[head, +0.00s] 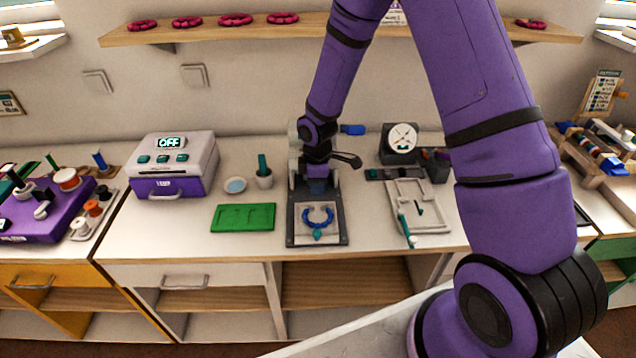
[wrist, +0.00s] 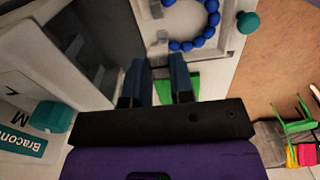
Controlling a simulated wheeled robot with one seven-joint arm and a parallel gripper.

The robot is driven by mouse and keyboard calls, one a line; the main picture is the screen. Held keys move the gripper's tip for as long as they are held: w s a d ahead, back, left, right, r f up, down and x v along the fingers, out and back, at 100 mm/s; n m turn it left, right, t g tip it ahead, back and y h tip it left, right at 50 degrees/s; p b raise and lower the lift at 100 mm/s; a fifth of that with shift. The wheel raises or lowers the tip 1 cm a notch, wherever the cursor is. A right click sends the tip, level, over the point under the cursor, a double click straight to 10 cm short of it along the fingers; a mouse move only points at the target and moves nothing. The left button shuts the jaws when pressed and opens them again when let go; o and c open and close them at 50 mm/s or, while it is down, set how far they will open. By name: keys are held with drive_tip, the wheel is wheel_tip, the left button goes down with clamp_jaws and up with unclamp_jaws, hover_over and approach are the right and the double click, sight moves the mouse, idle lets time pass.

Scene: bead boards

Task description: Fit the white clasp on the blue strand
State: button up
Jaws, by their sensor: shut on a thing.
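The blue strand (head: 317,219) lies in an open loop on a pale panel of the grey board (head: 291,230). Its open end faces the back and a teal pendant (head: 317,236) hangs at its front. In the wrist view part of the strand (wrist: 204,36) shows at the top, with the pendant (wrist: 248,22) to its right. My gripper (head: 317,187) is above the back part of the board, behind the strand's open end. In the wrist view its fingers (wrist: 158,68) are close together, shut on a small pale piece, likely the white clasp, mostly hidden between them.
A green mat (head: 243,217) lies left of the board. A white tray (head: 428,226) with a teal-tipped tool lies to the right. A purple and white box (head: 173,186), a small bowl (head: 235,185), a pot (head: 264,181) and a dial (head: 402,138) stand farther back.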

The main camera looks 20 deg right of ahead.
drive_tip(key=shift+f, duration=2.95)
drive_tip(key=o, duration=1.3)
drive_tip(key=shift+r, duration=0.15)
drive_tip(key=shift+r, duration=3.35)
